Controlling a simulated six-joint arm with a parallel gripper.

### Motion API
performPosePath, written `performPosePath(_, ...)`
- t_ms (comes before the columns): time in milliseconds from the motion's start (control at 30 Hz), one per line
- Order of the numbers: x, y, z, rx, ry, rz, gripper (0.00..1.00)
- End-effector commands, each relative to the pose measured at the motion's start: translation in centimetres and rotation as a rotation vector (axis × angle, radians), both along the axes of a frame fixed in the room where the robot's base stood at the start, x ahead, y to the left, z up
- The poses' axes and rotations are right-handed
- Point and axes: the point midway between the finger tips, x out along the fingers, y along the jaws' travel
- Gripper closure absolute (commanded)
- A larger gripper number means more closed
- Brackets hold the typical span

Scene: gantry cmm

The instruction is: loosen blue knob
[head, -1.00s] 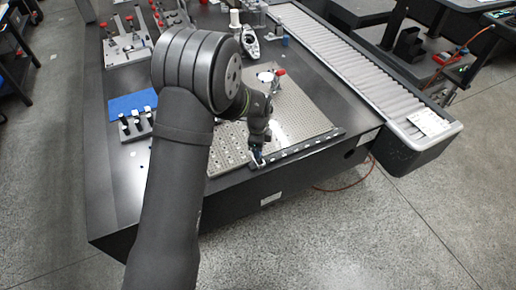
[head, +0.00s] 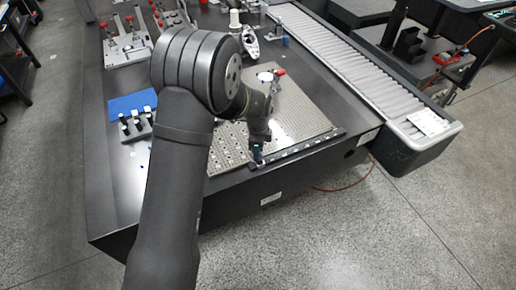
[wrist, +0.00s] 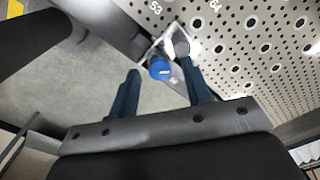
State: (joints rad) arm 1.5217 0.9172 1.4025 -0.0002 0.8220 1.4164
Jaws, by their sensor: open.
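The blue knob (wrist: 160,69) shows in the wrist view as a round blue cap at the corner of the perforated plate (wrist: 245,45). My gripper (wrist: 158,74) is open, with one dark blue finger on each side of the knob in that view. I see a gap between each finger and the knob, and cannot tell how far the fingertips are above it. In the head view my gripper (head: 257,154) is at the near corner of the plate. The knob cannot be made out clearly there.
A dark rail (head: 305,145) runs along the plate's near edge, by the table edge. A blue mat (head: 130,105) with black-topped parts lies at left. A roller conveyor (head: 345,65) runs along the right.

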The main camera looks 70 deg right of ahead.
Motion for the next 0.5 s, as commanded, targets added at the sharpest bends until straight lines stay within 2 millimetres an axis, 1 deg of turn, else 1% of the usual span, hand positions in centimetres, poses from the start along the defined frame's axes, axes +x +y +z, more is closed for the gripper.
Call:
performPosePath(133,0.0,-0.1,1.1,-0.003,-0.001,0.000,0.55)
performPosePath(233,0.0,-0.1,2.8,-0.004,0.000,0.000,0.55)
performPosePath(500,0.0,-0.1,9.5,-0.006,0.000,0.000,0.55)
